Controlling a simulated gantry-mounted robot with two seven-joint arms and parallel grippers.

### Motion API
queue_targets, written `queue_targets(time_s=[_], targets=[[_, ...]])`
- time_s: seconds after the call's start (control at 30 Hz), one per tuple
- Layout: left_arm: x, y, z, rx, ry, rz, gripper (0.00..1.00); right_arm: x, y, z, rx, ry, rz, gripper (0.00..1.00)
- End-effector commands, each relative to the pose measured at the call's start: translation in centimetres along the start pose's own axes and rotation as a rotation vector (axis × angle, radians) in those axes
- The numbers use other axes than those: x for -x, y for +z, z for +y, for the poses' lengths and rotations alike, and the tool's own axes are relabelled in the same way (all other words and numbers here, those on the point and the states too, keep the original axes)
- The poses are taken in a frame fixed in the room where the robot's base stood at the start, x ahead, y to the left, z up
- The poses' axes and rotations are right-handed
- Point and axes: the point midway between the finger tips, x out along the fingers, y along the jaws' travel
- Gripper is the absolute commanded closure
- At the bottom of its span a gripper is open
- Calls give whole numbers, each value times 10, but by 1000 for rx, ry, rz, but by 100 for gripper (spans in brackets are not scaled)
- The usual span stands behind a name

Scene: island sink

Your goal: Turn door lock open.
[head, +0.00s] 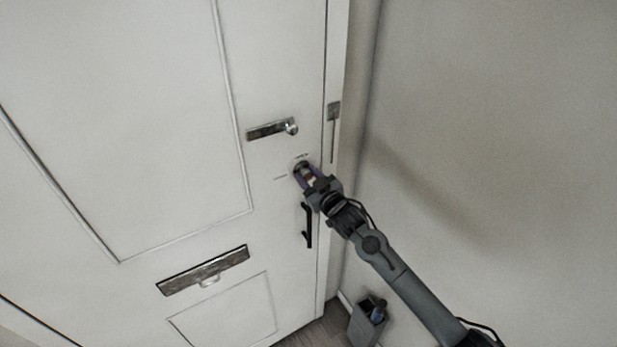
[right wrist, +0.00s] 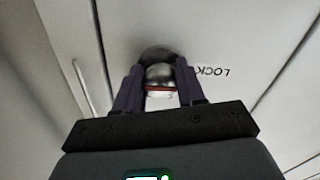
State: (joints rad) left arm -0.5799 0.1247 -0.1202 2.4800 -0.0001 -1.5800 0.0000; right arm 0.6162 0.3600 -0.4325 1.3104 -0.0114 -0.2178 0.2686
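The white door (head: 130,110) fills the left and middle of the head view. Its round metal lock knob (right wrist: 160,74) shows between my right gripper's fingers in the right wrist view, with a red mark on it. My right gripper (head: 304,172) is at the lock, one finger on each side of the knob. The fingers look close to its sides, but I cannot tell whether they press on it. The word LOCK (right wrist: 213,72) is printed on the door beside the knob. My left gripper is not in view.
Above the lock is a metal latch (head: 270,129) with a small knob. A black pull handle (head: 308,226) is just below my right gripper. A metal mail slot (head: 204,271) is lower left. A wall (head: 500,120) stands to the right, with a grey bin (head: 366,324) on the floor.

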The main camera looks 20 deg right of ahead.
Motion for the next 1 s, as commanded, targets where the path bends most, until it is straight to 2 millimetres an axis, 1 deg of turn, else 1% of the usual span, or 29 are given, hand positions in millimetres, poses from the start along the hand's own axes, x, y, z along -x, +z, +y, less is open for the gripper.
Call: queue_targets(time_s=[0.03,0.1,0.37,0.57,0.77,1.0], targets=[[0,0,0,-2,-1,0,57,0,1,0,0,0,-2,83],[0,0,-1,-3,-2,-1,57,0,1,0,0,0,-3,93],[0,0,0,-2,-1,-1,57,0,3,0,4,0,-6,93],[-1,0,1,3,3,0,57,0,4,0,47,0,-8,93],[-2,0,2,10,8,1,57,0,5,1,161,-1,-10,93],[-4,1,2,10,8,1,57,0,6,2,369,-1,-12,93]])
